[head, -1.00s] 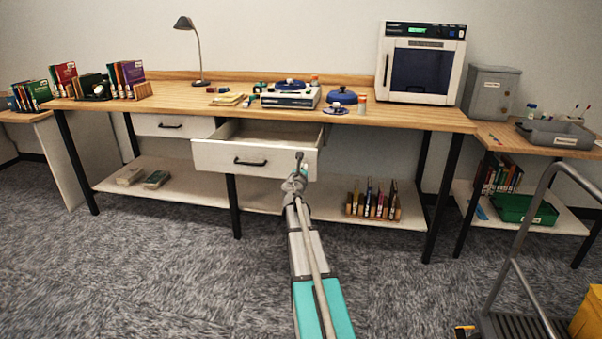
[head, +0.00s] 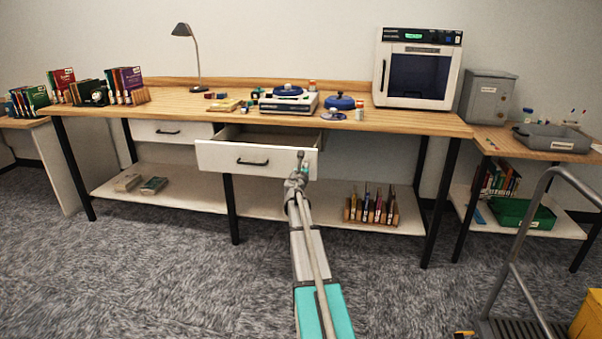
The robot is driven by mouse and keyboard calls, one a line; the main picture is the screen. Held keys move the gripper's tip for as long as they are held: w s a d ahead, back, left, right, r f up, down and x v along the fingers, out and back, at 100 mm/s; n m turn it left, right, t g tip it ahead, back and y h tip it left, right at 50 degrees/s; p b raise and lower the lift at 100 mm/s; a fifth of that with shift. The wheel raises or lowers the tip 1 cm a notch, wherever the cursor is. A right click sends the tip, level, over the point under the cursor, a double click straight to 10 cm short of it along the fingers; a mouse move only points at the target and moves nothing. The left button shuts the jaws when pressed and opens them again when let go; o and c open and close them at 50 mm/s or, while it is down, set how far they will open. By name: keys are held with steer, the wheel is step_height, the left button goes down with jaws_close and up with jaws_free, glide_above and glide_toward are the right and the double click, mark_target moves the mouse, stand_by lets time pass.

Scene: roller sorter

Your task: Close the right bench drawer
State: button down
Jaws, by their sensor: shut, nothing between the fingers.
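The right bench drawer (head: 225,158) is a white drawer with a black bar handle (head: 252,162). It stands pulled out from under the wooden bench top (head: 400,118), with a strip of its inside showing above the front. My gripper (head: 300,157) is shut and empty at the right part of the drawer front, right of the handle. It overlaps the front in the picture; whether it touches is too small to tell. The left bench drawer (head: 150,131) is closed.
Below the bench is a white shelf (head: 205,195) with a rack of coloured items (head: 372,208). A trolley with a grey rail (head: 515,275) stands at the right. A side table (head: 545,150) is behind it. The carpet (head: 150,270) at the left front is clear.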

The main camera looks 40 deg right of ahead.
steer(key=x, duration=2.6)
steer(key=shift+f, duration=0.1)
steer(key=shift+x, duration=0.95)
steer(key=shift+w, duration=0.2)
steer(key=shift+a, duration=0.1)
steer(key=v, duration=1.4)
steer(key=shift+s+a, duration=0.15)
steer(key=shift+s, duration=0.25)
